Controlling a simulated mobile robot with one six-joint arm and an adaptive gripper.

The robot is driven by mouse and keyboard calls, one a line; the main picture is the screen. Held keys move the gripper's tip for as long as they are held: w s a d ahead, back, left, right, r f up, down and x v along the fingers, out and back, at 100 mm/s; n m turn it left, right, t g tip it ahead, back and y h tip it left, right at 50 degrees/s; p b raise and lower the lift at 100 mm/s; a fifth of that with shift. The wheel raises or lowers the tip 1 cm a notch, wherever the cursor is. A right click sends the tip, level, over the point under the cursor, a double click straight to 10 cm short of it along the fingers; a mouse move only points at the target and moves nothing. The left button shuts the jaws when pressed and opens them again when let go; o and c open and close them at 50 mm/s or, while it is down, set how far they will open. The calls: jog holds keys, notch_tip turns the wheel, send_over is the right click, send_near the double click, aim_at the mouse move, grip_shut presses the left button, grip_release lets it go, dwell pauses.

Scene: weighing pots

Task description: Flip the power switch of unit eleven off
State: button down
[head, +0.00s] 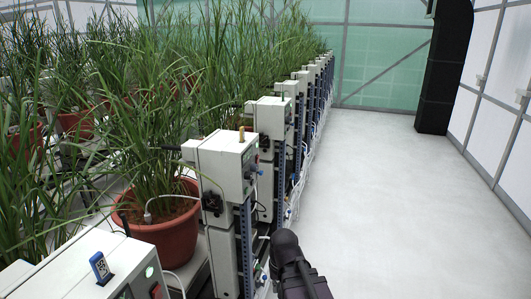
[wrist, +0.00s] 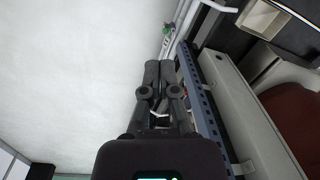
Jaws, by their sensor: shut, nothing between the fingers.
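My gripper (wrist: 159,72) shows in the wrist view with its two dark fingers together and nothing between them. It is beside a blue perforated post (wrist: 200,95) and a white unit housing (wrist: 245,115), with no contact that I can make out. In the head view my dark arm is at the lower middle, in the aisle right of the row. No unit number is readable.
A row of similar white boxes on posts (head: 243,250) runs away to the back. Potted grasses fill the left, one in a red-brown pot (head: 165,232). Cables hang along the aisle side. The pale floor (head: 400,200) at right is clear up to the wall.

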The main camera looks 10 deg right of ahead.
jog(key=w+d+r+m+t+y+p, duration=0.1)
jog(key=w+d+r+m+p, duration=0.3)
jog(key=r+p, duration=0.6)
jog(key=w+d+r+m+t+y+p, duration=0.2)
jog(key=w+d+r+m+y+p, duration=0.2)
jog(key=w+r+m+p, duration=0.4)
jog(key=w+d+r+m+t+y+p, duration=0.2)
jog(key=w+r+m+p, duration=0.4)
jog(key=r, duration=1.4)
jog(key=shift+d+r+m+y+p, duration=0.2)
jog(key=shift+d+m+y+p, duration=0.65)
jog(key=shift+m+p, duration=1.8)
jog(key=shift+d+f+n+h+p, duration=0.15)
jog(key=shift+d+n+h+p, duration=0.1)
jog(key=shift+n+p, duration=0.25)
jog(key=b, duration=0.6)
send_near(258, 160)
jog(key=d+x, duration=0.1)
jog(key=x, duration=0.6)
jog(key=shift+w+f, duration=0.3)
jog(key=shift+w, duration=0.15)
jog(key=shift+a, duration=0.15)
